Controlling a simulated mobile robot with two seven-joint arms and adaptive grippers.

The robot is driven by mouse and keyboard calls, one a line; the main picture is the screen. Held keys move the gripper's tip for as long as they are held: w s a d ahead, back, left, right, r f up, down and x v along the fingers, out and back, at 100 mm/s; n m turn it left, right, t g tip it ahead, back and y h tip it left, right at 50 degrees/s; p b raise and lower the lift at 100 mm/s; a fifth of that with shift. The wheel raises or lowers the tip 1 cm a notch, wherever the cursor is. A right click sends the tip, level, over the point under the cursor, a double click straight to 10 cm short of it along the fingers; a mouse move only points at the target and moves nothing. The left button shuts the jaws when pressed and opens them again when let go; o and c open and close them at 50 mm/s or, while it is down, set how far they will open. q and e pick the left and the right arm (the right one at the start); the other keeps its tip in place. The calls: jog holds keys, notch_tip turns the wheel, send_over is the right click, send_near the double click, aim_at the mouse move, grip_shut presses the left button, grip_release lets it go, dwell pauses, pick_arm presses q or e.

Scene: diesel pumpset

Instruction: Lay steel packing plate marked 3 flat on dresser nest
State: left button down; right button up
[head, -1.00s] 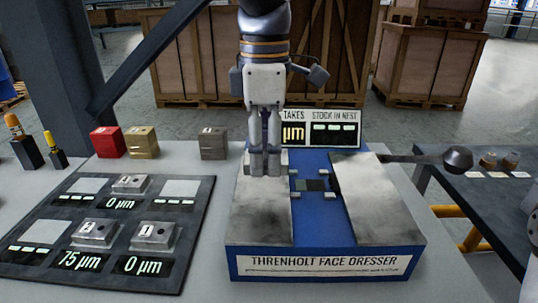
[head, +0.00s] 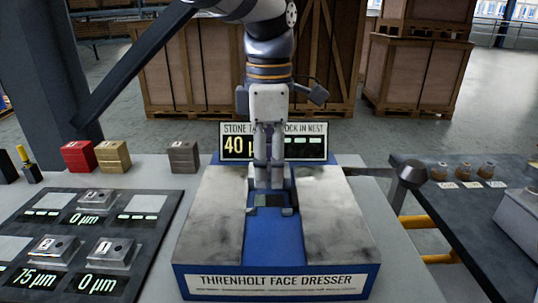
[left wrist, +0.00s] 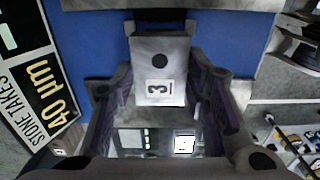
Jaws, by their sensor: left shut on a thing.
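The steel packing plate marked 3 (left wrist: 160,70) is a pale grey block with a dark round hole. It sits between the fingers of my left gripper (head: 269,187), with its number facing the wrist camera. In the head view the fingers hide most of it. The left gripper is shut on it and points down over the rear of the blue middle channel of the dresser (head: 275,250). The dresser nest (head: 268,201), with small blocks around it, is just at the fingertips. I cannot tell whether the plate touches it. My right gripper is not in view.
Two pale stone slabs flank the channel. A sign (head: 233,145) behind reads 40 µm, partly hidden. A dark board (head: 160,235) at left holds several numbered steel blocks. Red (head: 78,156), tan (head: 112,156) and grey (head: 183,156) blocks stand behind. A knobbed lever (head: 411,174) sticks out right.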

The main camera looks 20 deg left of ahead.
pick_arm(q)
jog(key=shift+f, duration=1.55)
jog(key=shift+f, duration=0.1)
jog(key=shift+f, duration=0.35)
jog(key=c, duration=0.8)
grip_release()
jog(key=shift+f, duration=0.1)
jog(key=shift+c, duration=0.2)
notch_tip(320, 180, up, 12)
notch_tip(320, 180, up, 6)
send_over(269, 200)
